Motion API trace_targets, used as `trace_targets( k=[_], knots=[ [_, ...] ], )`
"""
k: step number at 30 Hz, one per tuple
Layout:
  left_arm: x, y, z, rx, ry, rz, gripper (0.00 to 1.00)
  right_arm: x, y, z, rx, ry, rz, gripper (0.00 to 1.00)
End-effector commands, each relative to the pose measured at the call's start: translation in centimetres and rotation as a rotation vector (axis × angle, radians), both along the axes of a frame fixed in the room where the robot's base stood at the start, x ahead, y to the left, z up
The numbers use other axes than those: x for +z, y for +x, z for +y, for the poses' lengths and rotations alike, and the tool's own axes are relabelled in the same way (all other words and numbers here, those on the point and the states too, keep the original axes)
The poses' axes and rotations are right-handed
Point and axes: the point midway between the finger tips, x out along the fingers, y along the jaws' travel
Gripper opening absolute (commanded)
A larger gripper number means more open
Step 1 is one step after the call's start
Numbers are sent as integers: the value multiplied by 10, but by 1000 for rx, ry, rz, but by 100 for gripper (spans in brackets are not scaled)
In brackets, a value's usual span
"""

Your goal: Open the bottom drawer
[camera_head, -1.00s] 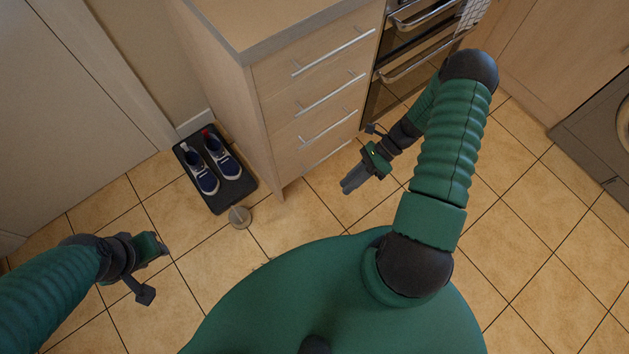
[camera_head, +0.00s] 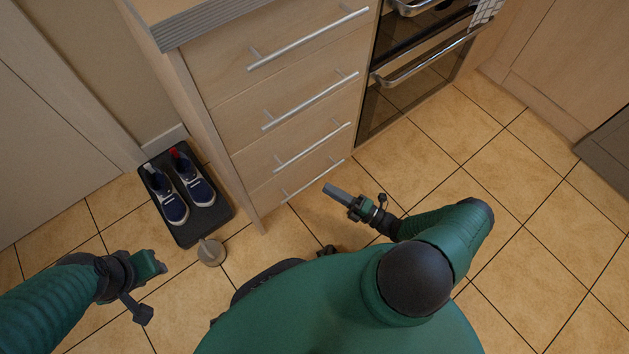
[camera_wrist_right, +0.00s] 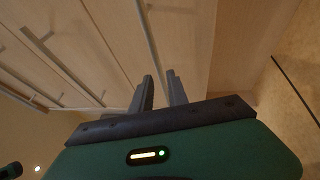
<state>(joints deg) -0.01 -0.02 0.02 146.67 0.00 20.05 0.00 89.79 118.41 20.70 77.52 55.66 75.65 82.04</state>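The drawer unit has several pale wood drawers with long bar handles. The bottom drawer (camera_head: 300,170) looks shut. Its silver handle (camera_head: 312,181) runs just above the floor. My right gripper (camera_head: 327,187) is low in front of it, pointing toward the unit, and looks slightly apart from the handle. In the right wrist view the two fingers of my right gripper (camera_wrist_right: 160,85) are apart. A handle bar (camera_wrist_right: 147,40) lines up with the gap beyond them; I cannot tell how near. My left gripper (camera_head: 160,265) is at the far left, away from the drawers; its fingers are unclear.
A dark tray (camera_head: 188,235) with blue shoes (camera_head: 194,181) lies left of the unit. A round doorstop-like object (camera_head: 210,252) stands beside it. An oven (camera_head: 415,75) adjoins the drawers on the right. The tiled floor (camera_head: 530,200) at right is clear.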

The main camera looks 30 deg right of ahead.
Motion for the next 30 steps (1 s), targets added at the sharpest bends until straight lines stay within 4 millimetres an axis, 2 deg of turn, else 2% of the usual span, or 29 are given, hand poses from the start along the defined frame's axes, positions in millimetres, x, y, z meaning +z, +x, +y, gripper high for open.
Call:
trace_targets(
  k=[3,9,18,19,23,30],
  knots=[
    [-8,0,0,1,0,0,36,3,26,14,2,2,-1,20],
    [-14,0,0,0,0,1,36,9,52,27,2,1,1,20],
    [-14,0,0,0,0,1,36,11,57,29,2,0,1,20],
    [-14,0,0,0,0,1,36,11,57,29,2,-1,1,18],
    [-14,0,0,0,0,1,36,11,56,29,2,-1,1,2],
    [-14,0,0,0,0,1,36,10,56,29,2,-1,3,0]
  ],
)
